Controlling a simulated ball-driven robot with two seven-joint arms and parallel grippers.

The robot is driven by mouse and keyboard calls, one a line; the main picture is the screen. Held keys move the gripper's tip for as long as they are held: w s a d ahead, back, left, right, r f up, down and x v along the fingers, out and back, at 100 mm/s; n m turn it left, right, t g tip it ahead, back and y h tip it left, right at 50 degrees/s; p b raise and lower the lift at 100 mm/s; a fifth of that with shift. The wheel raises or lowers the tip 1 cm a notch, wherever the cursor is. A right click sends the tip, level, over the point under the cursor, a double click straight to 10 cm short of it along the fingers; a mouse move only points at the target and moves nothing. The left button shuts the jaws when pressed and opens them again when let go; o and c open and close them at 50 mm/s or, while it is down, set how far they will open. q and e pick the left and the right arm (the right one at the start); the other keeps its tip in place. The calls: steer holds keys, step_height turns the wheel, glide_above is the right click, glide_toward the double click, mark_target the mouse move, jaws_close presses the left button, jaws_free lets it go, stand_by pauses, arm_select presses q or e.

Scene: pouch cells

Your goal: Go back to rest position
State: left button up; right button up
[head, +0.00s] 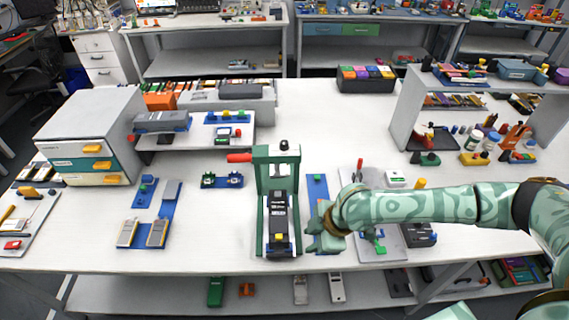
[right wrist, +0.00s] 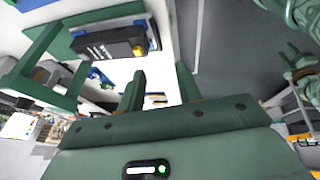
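My right gripper (head: 318,232) reaches in from the right over the front of the white table, just right of a green press frame. In the right wrist view its two fingers (right wrist: 160,88) stand apart with nothing between them. The green press frame (head: 262,170) with a red handle stands upright. A dark device with a yellow button (head: 279,222) sits at its foot; it also shows in the right wrist view (right wrist: 110,48). The gripper appears apart from both.
A blue plate (head: 317,187) lies behind my right gripper, and a grey board (head: 393,238) with small parts lies under my right forearm. A white shelf (head: 405,110) stands at right. A drawer box (head: 90,140) stands at left.

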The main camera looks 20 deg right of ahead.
steer(key=s+a+r+t+y, duration=0.1)
steer(key=s+a+r+t, duration=0.15)
steer(key=a, duration=0.35)
steer(key=s+a+r+t+y, duration=0.1)
steer(key=a+r, duration=0.3)
steer(key=a, duration=0.2)
steer(key=s+d+r+m+h, duration=0.1)
steer(key=s+d+m+h, duration=0.35)
steer(key=d, duration=0.65)
steer(key=s+d+r+m+h, duration=0.1)
steer(key=s+d+m+h, duration=0.4)
steer(key=d, duration=0.6)
steer(key=s+a+f+g+y+b, duration=0.1)
steer(key=s+a+f+b, duration=0.15)
steer(key=f, duration=1.55)
steer(key=s+a+f+g+y+b, duration=0.15)
steer(key=f+b, duration=0.25)
steer(key=f, duration=1.3)
steer(key=s+f+m+g+y+b, duration=0.1)
steer(key=s+f+b, duration=0.4)
steer(key=s+f, duration=1.4)
steer(key=shift+s+f+m+g+b, duration=0.15)
steer(key=shift+f+m+g+b, duration=0.3)
steer(key=shift+g, duration=0.65)
